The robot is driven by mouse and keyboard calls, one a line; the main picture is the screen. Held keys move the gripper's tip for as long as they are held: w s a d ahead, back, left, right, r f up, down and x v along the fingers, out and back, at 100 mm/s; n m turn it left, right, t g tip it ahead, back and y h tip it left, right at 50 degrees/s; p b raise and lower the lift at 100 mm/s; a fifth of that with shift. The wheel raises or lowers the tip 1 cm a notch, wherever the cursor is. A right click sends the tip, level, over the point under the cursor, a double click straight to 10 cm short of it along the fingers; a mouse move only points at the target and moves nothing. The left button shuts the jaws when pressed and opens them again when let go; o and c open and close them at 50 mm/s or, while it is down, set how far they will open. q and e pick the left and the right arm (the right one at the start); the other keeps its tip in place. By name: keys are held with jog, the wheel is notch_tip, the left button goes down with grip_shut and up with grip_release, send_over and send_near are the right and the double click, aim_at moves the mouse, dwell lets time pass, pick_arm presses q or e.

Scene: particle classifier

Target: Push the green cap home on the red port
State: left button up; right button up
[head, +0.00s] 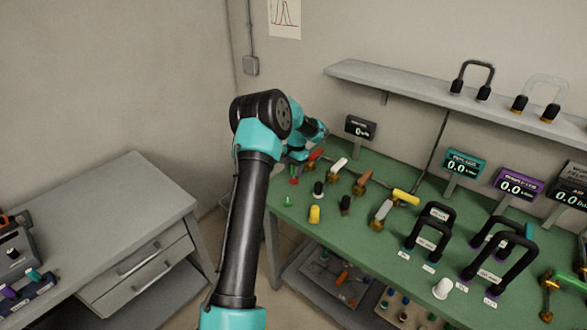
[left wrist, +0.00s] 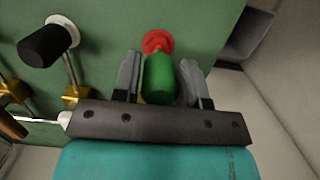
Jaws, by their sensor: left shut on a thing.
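The green cap (left wrist: 159,79) sits between the two grey fingers of my left gripper (left wrist: 160,76) in the left wrist view. My left gripper is shut on it. The cap's far end meets the red port (left wrist: 157,40), a red ring on the green bench top; I cannot tell how deeply it is seated. In the head view the red port (head: 294,181) is at the bench's left end, with my left gripper (head: 293,166) just above it. My left arm hides part of this area. My right gripper is not in view.
A black knob (left wrist: 43,47) on a white ring stands left of the port in the wrist view. A white-handled valve (head: 337,165), a yellow cap (head: 314,214) and several other fittings stand on the green bench (head: 350,240). A grey cabinet (head: 130,205) stands left.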

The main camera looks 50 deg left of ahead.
aim_at(293, 181)
pick_arm(q)
jog(key=shift+f, duration=1.65)
jog(key=o, duration=1)
jog(key=shift+r, duration=0.1)
notch_tip(293, 181, up, 17)
jog(key=w, duration=0.2)
jog(key=shift+w+a, duration=0.15)
jog(key=shift+w, duration=0.1)
dwell(0.4)
